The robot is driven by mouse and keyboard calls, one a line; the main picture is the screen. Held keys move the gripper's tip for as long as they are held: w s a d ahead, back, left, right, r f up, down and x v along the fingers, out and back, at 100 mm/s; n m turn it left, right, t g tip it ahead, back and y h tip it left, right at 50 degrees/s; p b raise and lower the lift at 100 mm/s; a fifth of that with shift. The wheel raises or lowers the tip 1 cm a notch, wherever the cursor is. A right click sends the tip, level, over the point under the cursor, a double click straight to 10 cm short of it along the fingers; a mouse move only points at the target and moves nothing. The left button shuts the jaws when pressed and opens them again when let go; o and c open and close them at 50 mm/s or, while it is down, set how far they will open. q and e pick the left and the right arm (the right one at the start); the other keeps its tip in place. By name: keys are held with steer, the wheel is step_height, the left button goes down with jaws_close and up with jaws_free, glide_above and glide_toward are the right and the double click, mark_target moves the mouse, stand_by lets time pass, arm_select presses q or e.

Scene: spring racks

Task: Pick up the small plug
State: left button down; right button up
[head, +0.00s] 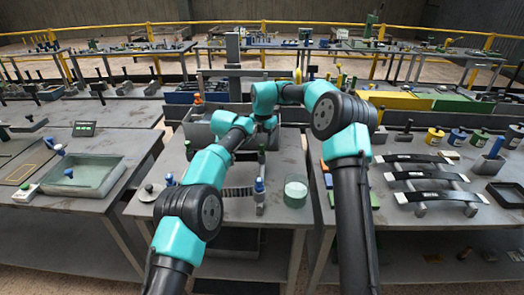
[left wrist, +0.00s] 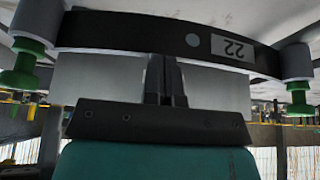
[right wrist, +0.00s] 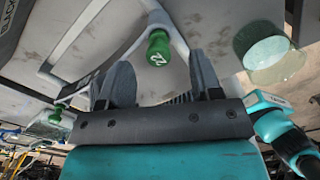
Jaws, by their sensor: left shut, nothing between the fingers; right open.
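My left gripper (left wrist: 166,62) is shut and empty, in front of a dark curved bar with a 22 label (left wrist: 130,30). The bar has a green-footed post (left wrist: 22,75) at its left end and another (left wrist: 299,95) at its right. In the head view my arms cover most of this area.
A glass jar (head: 296,190) stands on the middle table, right of a dark ribbed spring (head: 237,192) and a blue-topped post (head: 259,185). Several dark bars (head: 425,177) lie on the right table. A clear tray (head: 82,178) sits on the left table.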

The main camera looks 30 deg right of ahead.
mark_target(262, 144)
steer(key=f, duration=0.5)
steer(key=shift+a, duration=0.25)
jaws_close()
stand_by(0.5)
steer(key=shift+r, duration=0.2)
step_height(262, 144, up, 10)
steer(key=shift+f, duration=0.15)
stand_by(0.3)
